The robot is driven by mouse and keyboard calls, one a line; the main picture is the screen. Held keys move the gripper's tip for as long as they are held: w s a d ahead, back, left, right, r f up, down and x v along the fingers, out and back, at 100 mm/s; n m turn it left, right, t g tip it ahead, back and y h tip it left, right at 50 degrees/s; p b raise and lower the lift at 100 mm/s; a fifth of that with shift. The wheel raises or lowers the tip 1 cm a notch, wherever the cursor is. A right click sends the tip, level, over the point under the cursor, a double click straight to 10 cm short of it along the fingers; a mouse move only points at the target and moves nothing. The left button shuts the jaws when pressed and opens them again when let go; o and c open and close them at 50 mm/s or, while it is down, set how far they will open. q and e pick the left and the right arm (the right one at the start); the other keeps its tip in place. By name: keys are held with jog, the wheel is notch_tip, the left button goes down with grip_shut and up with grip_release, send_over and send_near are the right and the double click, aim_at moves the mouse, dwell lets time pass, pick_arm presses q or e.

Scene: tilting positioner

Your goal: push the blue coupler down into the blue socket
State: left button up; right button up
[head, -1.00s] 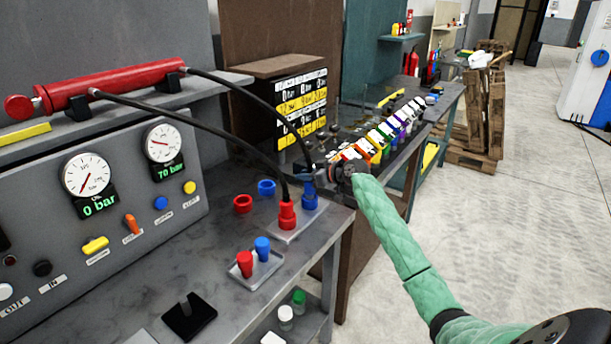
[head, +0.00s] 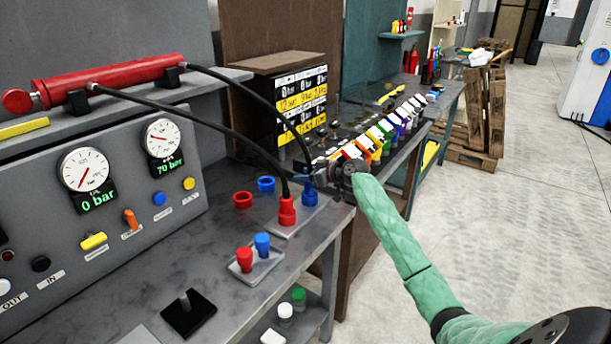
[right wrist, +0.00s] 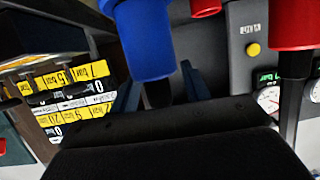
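The blue coupler (head: 310,196) stands upright on a small grey plate (head: 283,231) on the bench, beside the red coupler (head: 287,214). A black hose rises from its top. The blue socket (head: 266,184) is a short blue ring on the bench, left of the coupler and apart from it. My right gripper (head: 307,178) is at the coupler's upper end. In the right wrist view the blue coupler (right wrist: 147,40) is large at the top, and my right gripper's dark fingers (right wrist: 160,92) stand apart on either side of the hose end. Contact cannot be made out. My left gripper is not in view.
A red socket (head: 243,200) sits by the blue one. Red and blue caps (head: 262,245) stand on a tray in front. A gauge panel (head: 120,225) is at left, and a black stand (head: 188,314) is at the front. The hoses (head: 225,125) arch over the bench.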

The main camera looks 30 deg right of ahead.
jog(key=shift+s+d+b, duration=0.25)
jog(key=shift+s+b, duration=0.05)
jog(key=shift+s, duration=0.1)
jog(key=b+v, duration=0.2)
jog(key=v, duration=0.5)
jog(key=shift+r, duration=0.1)
